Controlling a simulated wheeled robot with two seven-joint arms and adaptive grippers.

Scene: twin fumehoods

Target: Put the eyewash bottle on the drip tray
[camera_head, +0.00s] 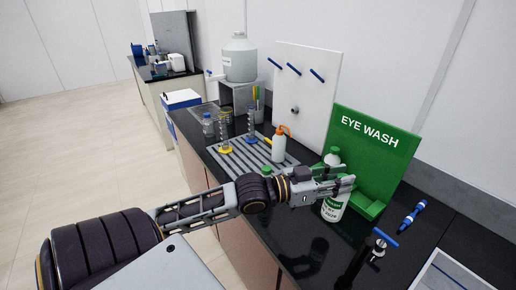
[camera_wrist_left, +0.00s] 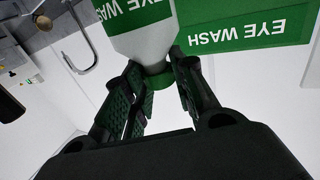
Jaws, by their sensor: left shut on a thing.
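The eyewash bottle (camera_head: 332,208), white with a green label, is in my left gripper (camera_head: 345,184), in front of the green eye wash station. In the wrist view the fingers (camera_wrist_left: 160,85) are shut around its green cap and neck, and its white body (camera_wrist_left: 147,45) shows beyond them. It looks roughly upright, with a reflection in the black bench below; it appears a little above the bench. The grey slatted tray (camera_head: 232,160), which looks like the drip tray, lies farther back to the left. My right gripper is not in view.
An orange-capped wash bottle (camera_head: 278,149) and two cylinders with yellow (camera_head: 225,149) and blue (camera_head: 250,139) bases stand on the slatted tray. The EYE WASH station (camera_head: 376,145) holds another bottle (camera_head: 333,157). A white peg board (camera_head: 305,95) rises behind. A blue-handled tap (camera_head: 380,245) stands in front.

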